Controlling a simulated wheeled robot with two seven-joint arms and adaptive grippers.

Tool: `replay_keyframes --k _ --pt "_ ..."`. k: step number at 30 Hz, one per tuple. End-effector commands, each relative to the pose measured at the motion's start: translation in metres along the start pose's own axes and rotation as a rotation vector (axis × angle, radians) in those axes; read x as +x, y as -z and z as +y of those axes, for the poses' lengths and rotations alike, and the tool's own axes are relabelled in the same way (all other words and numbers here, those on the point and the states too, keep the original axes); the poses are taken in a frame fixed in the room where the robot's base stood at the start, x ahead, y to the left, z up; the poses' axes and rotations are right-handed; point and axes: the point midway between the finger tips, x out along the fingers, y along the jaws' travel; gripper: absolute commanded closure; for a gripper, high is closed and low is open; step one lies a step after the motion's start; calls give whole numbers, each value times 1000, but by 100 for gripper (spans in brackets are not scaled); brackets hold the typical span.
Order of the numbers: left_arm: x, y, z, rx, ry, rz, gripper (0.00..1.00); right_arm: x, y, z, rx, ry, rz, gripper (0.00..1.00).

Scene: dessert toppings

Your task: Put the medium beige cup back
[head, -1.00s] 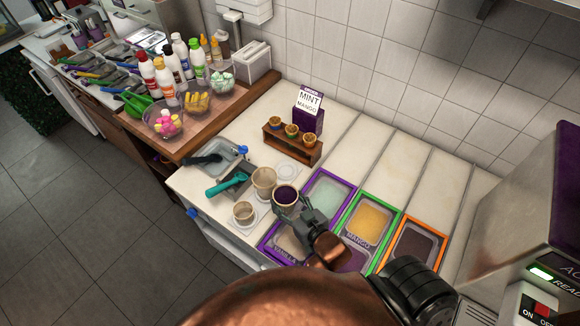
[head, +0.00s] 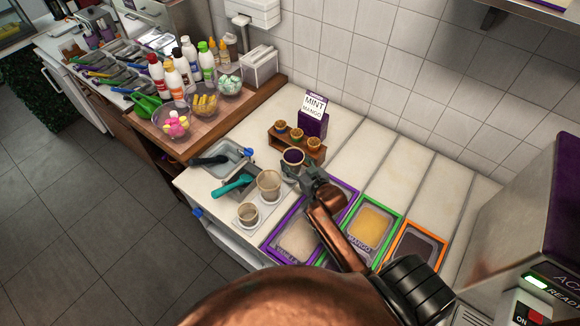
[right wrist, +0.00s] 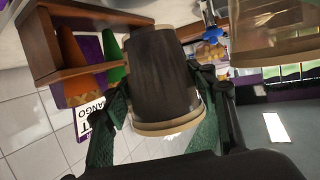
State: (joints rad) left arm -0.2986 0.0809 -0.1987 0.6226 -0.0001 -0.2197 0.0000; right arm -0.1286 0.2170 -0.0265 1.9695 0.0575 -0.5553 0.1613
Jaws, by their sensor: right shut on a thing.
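My right gripper (head: 303,175) is shut on a cup (head: 292,158) that I take to be the medium beige cup, with a pale rim and a dark purple inside. It is roughly upright, in front of the wooden cone holder; I cannot tell whether it touches the counter. In the right wrist view the cup (right wrist: 165,80) sits between the fingers, its side dark and its rim beige. A larger beige cup (head: 268,186) and a small beige cup (head: 248,214) stand to its lower left; one cup (right wrist: 280,28) shows at the wrist view's upper right. My left gripper is not in view.
The wooden holder (head: 297,147) with cones and a purple mint-mango box (head: 313,123) stand just behind. A teal scoop (head: 232,185) lies left. Purple, green and orange framed tubs (head: 370,226) lie right. White counter (head: 370,150) is clear behind the tubs.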

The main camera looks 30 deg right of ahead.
Motion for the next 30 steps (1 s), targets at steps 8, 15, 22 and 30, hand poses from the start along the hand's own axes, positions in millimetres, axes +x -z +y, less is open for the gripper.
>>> replay_keyframes --k 8,15,22,30 --pt "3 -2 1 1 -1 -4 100 31 -18 1 -1 1 5 84" --pt "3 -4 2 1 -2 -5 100 45 -43 2 0 1 2 84" --pt "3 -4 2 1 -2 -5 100 47 -52 2 -1 1 5 84" --pt "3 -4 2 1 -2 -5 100 48 -55 2 -1 1 2 46"
